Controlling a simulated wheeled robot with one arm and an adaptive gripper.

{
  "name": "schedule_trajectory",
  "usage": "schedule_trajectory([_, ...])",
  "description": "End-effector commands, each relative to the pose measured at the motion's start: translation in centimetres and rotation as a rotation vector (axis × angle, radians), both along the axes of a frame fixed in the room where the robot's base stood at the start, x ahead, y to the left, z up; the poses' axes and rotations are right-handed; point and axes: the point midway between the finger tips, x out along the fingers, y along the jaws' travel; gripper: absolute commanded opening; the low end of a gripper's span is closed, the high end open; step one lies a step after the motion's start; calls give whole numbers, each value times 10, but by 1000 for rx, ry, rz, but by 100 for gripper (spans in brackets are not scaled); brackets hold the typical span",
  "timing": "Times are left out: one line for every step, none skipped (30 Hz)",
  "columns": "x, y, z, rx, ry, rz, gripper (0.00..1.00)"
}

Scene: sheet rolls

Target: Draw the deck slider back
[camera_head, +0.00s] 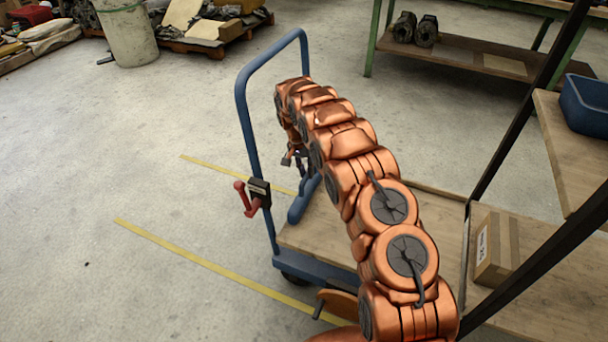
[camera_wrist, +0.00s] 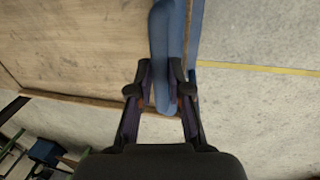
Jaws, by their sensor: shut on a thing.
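A blue trolley (camera_head: 265,262) with a wooden deck and a tall blue handle stands in the middle of the head view. A rounded blue piece (camera_head: 304,202), seemingly the deck slider, stands at the deck's far edge. My gripper (camera_head: 297,160) is at its upper end, partly hidden by my arm. In the wrist view my gripper (camera_wrist: 161,95) has its two fingers on either side of the blue piece (camera_wrist: 162,50) and is shut on it. The contact itself is partly shaded.
A red lever on a black box (camera_head: 256,192) is fixed to the handle post. A cardboard box (camera_head: 496,250) sits on the rack's lower shelf at right; a blue bin (camera_head: 585,105) stands higher. Yellow floor lines (camera_head: 205,265) run left of the trolley.

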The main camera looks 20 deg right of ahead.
Motion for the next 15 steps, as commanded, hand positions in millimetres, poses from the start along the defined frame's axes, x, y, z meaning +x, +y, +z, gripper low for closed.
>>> schedule_trajectory([3, -2, 0, 0, -3, -6, 0])
schedule_trajectory([3, -2, 0, 0, -3, -8, 0])
schedule_trajectory([5, -3, 1, 0, -4, -11, 0])
schedule_trajectory([5, -3, 1, 0, -4, -12, 0])
schedule_trajectory([6, -4, 1, 0, -5, -14, 0])
schedule_trajectory([7, -4, 1, 0, -6, -14, 0])
schedule_trajectory([7, -4, 1, 1, -7, -15, 0])
schedule_trajectory([8, -4, 2, 0, -8, -15, 0])
schedule_trajectory([8, -3, 2, 1, -8, -14, 0])
schedule_trajectory([8, -3, 2, 1, -10, -14, 0])
schedule_trajectory([9, -3, 2, 1, -10, -14, 0])
schedule_trajectory([9, -2, 2, 1, -11, -14, 0])
schedule_trajectory([9, -2, 2, 1, -11, -14, 0])
schedule_trajectory([9, -2, 2, 2, -12, -14, 0])
schedule_trajectory([9, -2, 2, 2, -12, -13, 0])
